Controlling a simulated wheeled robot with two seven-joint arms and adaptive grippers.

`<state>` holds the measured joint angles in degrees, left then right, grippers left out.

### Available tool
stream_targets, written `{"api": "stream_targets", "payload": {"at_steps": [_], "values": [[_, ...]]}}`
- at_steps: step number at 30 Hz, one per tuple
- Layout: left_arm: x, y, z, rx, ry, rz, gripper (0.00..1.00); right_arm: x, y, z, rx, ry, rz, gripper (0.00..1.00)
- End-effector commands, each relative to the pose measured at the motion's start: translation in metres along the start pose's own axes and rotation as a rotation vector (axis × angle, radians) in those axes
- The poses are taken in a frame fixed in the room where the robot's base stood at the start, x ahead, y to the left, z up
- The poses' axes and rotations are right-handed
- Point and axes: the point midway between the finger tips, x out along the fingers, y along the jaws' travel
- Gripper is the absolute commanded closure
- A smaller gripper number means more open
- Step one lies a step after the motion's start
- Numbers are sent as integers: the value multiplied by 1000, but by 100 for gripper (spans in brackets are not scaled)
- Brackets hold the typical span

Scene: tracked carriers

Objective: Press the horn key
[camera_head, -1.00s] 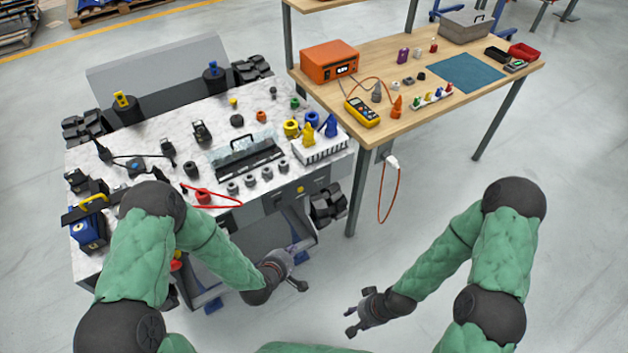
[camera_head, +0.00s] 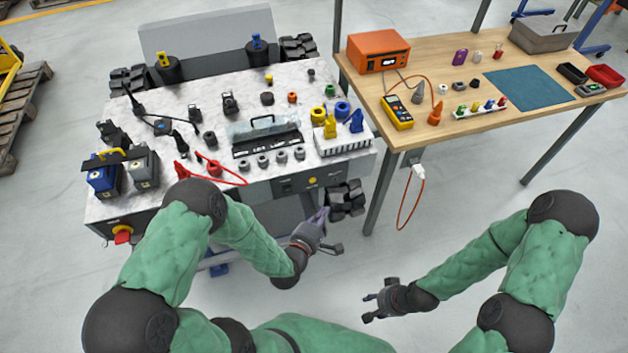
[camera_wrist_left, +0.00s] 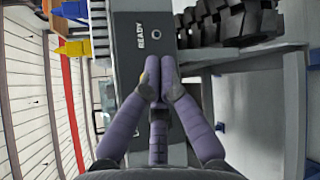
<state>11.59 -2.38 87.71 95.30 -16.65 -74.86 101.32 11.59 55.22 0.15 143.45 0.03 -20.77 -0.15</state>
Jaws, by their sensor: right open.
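A small yellow round button (camera_head: 312,180) sits on the grey front panel of the left bench; I cannot read its label, so I cannot tell for sure that it is the horn key. My left gripper (camera_head: 323,215) is just below and in front of this panel. In the left wrist view its fingers (camera_wrist_left: 160,72) are brought together with nothing between them, over the panel below the word READY. A bit of yellow (camera_wrist_left: 143,78) shows partly hidden beside the fingertips; contact cannot be told. My right gripper (camera_head: 375,303) is open and empty over the floor.
The bench top (camera_head: 190,98) carries several fittings, plugs and a red cable loop (camera_head: 228,177). A black tracked wheel (camera_head: 345,200) is right beside my left gripper. A wooden table (camera_head: 450,60) with an orange box (camera_head: 378,50) stands to the right. The floor between my arms is clear.

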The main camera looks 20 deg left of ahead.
Motion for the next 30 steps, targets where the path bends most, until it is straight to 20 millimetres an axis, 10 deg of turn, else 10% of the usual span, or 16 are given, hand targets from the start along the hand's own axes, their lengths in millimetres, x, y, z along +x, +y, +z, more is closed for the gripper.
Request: {"api": "stream_targets", "payload": {"at_steps": [30], "values": [[61,44,-44,2,0,-1,100,22,8,-1,0,1,0,56]]}}
